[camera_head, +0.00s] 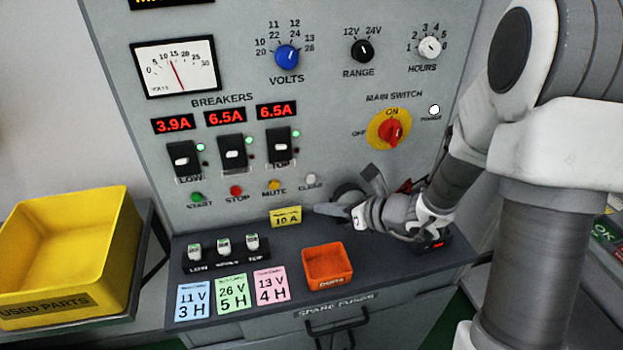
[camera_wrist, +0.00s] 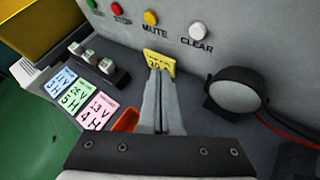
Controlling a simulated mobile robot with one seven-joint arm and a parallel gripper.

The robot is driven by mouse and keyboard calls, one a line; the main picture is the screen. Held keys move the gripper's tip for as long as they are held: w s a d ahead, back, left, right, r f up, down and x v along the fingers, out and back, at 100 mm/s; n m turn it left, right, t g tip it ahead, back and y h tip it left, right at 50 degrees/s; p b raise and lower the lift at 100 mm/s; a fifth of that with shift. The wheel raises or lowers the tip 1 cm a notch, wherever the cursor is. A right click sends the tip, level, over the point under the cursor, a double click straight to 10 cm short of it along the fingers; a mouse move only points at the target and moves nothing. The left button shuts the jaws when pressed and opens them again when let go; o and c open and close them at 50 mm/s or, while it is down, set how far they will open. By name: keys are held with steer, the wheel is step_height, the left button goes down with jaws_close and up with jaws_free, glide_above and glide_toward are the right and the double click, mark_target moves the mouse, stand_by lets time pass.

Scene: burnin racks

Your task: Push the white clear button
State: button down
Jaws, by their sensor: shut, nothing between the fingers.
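The white clear button (camera_head: 311,179) is at the right end of the row of round buttons on the grey panel, above its CLEAR label. It also shows in the wrist view (camera_wrist: 200,32), up and to the right of my fingertips. My gripper (camera_head: 318,208) is shut and empty, below the button and just in front of the yellow 10 A card. In the wrist view the two fingers (camera_wrist: 159,75) lie together, with their tips over the yellow card (camera_wrist: 158,62). The fingertips appear apart from the button.
The yellow mute (camera_head: 274,185), red stop (camera_head: 236,190) and green start (camera_head: 197,197) buttons lie left of the clear button. A dark round device (camera_wrist: 237,92) with red wires stands to the right. An orange bin (camera_head: 328,266) sits on the ledge.

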steer(key=w+a, duration=0.2)
steer(key=w, duration=0.4)
steer(key=shift+w+p, duration=0.2)
steer(key=shift+p, duration=0.2)
stand_by(1.7)
steer(key=shift+w, duration=0.4)
steer(key=shift+w+a, duration=0.15)
steer(key=shift+w, duration=0.25)
stand_by(0.5)
stand_by(0.3)
steer(key=shift+s+d+b, duration=0.2)
steer(key=shift+s+b, duration=0.2)
steer(key=shift+s, duration=0.4)
steer(key=s, duration=0.2)
steer(key=s+d+b, duration=0.1)
steer(key=s, duration=0.1)
steer(key=shift+s+d, duration=0.2)
steer(key=shift+s, duration=0.2)
